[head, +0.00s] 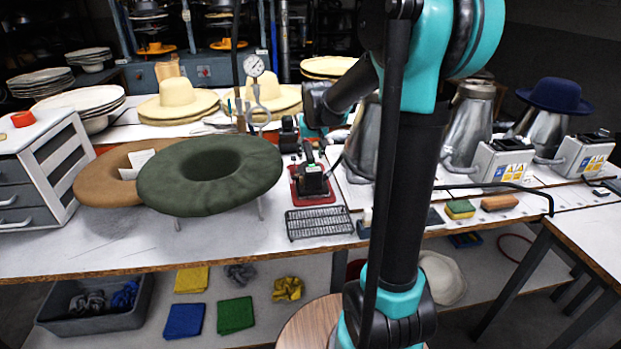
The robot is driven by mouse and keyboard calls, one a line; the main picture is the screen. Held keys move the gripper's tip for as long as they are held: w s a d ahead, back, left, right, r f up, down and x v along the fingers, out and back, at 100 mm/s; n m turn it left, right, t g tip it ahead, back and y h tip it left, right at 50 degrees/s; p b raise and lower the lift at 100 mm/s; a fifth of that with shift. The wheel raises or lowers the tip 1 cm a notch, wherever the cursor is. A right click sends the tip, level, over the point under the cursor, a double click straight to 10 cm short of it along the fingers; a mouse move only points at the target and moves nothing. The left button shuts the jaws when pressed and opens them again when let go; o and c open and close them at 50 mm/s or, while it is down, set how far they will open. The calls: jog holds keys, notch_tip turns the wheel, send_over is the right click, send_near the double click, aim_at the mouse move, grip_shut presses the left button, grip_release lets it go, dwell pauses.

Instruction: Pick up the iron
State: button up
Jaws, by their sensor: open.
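The iron (312,180) is a small dark appliance with a black handle. It stands on a red pad (299,197) on the white workbench, left of my arm's upright part. My gripper (299,150) is at the end of my arm, just above and behind the iron, and is small in the picture. It is open with nothing visibly held. I cannot tell whether a finger touches the handle.
A black wire rack (319,223) lies in front of the iron. Metal hat blocks and a sponge (460,208) are on the right.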

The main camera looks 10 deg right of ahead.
jog(key=shift+x, duration=2.85)
jog(key=shift+c, duration=0.2)
grip_shut()
